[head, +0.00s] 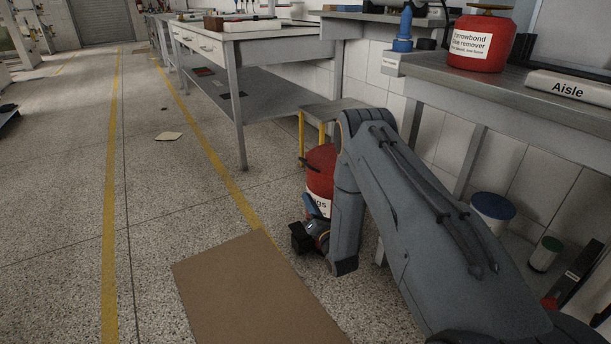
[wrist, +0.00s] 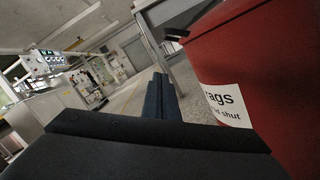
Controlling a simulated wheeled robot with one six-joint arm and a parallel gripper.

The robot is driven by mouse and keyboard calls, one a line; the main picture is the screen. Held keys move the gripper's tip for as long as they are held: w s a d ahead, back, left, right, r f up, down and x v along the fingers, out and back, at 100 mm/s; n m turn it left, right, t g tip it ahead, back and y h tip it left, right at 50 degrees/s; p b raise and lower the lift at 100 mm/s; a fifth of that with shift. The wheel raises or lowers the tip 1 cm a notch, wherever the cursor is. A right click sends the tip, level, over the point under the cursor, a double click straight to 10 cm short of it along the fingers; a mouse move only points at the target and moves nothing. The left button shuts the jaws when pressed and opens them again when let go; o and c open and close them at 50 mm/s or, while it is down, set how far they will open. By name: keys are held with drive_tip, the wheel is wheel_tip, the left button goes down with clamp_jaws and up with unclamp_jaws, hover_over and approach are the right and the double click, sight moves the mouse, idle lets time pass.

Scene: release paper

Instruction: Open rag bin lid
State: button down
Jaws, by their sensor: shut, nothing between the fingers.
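The red rag bin (head: 321,166) stands on the floor beside the bench, partly hidden behind my arm. A small dark tab (wrist: 176,37) sticks out near the bin's top edge. The lid's top is mostly hidden, so I cannot tell how it sits. My gripper (head: 309,203) is low in front of the bin's left side. In the wrist view its blue fingers (wrist: 158,82) are together and empty, beside the bin's wall.
A brown cardboard sheet (head: 250,290) lies on the floor in front. A metal bench (head: 560,108) with a red remover can (head: 482,42) stands at right, with a blue-lidded tub (head: 493,210) below. A grey table (head: 260,40) stands behind. Floor at left is open.

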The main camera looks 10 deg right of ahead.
drive_tip(key=w+d+r+b, duration=0.1)
drive_tip(key=w+r+b, duration=0.3)
drive_tip(key=w, duration=0.5)
drive_tip(key=shift+w+r, duration=0.4)
drive_tip(key=shift+r, duration=0.05)
